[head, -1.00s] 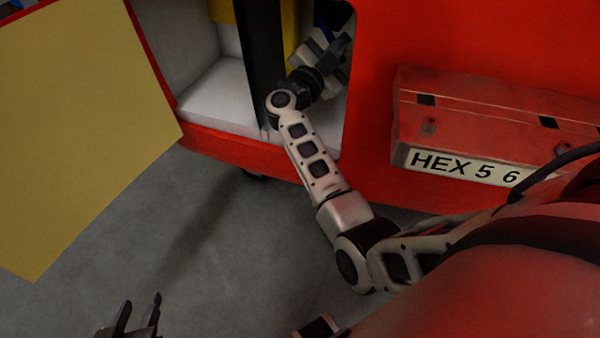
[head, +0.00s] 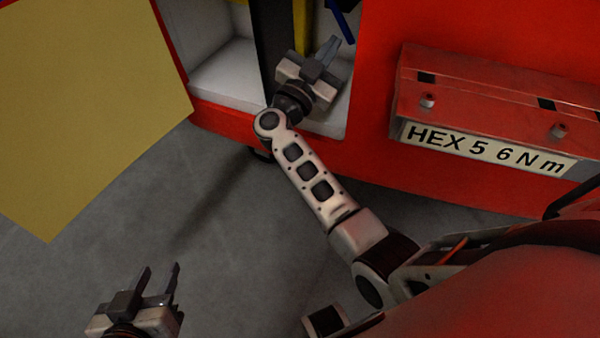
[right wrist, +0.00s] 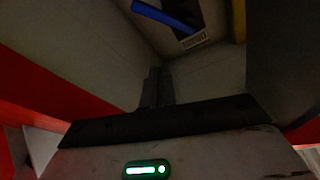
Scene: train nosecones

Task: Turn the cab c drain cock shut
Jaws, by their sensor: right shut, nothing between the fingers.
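A blue lever (head: 341,22), which looks like the drain cock handle, shows at the top edge of the head view, inside the right-hand opening of the red cab front. It also shows slanting at the top of the right wrist view (right wrist: 166,14); its pivot end is not clear. My right gripper (head: 329,54) is in the opening's mouth, shut and empty, just below the lever and apart from it. Its closed fingers (right wrist: 157,86) point into the recess. My left gripper (head: 160,274) is open and empty at the bottom left, over the floor.
A dark post (head: 269,45) and a yellow upright (head: 302,25) stand left of my right gripper. A yellow panel (head: 85,110) hangs at the left. A red box (head: 480,90) above a "HEX 5 6 Nm" plate (head: 488,148) juts out at the right. The grey floor (head: 230,240) is clear.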

